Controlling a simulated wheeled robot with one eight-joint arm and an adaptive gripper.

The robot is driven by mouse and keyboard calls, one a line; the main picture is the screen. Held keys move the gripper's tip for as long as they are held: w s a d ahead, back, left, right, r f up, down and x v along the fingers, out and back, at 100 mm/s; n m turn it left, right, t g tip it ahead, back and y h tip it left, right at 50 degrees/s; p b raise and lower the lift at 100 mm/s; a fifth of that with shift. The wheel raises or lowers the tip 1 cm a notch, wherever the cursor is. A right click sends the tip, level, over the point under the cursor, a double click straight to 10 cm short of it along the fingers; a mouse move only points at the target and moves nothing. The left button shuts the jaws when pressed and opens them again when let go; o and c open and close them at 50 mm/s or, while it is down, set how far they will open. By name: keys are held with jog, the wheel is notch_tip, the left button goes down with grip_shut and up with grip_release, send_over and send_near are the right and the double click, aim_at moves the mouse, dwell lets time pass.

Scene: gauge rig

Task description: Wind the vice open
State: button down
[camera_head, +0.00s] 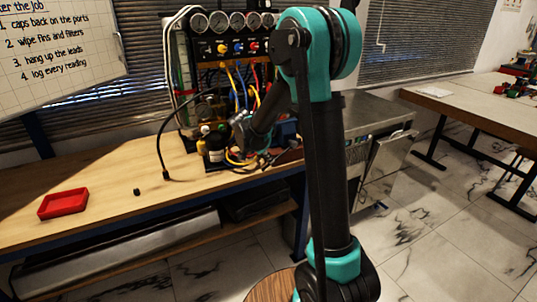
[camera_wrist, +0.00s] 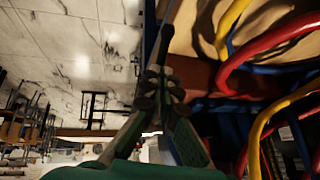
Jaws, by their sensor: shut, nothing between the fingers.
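The vice is not clearly visible. A blue shape (camera_head: 286,128) sits behind my arm at the bench's right part in the head view, and I cannot tell whether it is the vice. My gripper (camera_wrist: 160,82) shows in the wrist view with its two fingers drawn together and nothing between them. A dark grey bar (camera_wrist: 178,18) lies just beyond the fingertips; I cannot tell whether it is the vice's handle or whether they touch. In the head view my arm covers much of this area, and the fingertips are not clear there.
A gauge panel (camera_head: 228,50) with coloured hoses stands at the back of the wooden bench (camera_head: 110,205). Red and yellow hoses (camera_wrist: 270,45) run close to my gripper's right. Small bottles (camera_head: 213,143) crowd the panel's foot.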

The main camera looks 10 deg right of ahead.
aim_at(274, 165)
jog(key=f+h, duration=0.1)
jog(key=d+f+t+h, duration=0.1)
jog(key=f, duration=0.1)
jog(key=shift+w+h, duration=0.2)
jog(key=shift+h, duration=0.1)
jog(key=shift+w+d+f, duration=0.15)
jog(key=shift+d+f, duration=0.35)
jog(key=shift+f, duration=0.15)
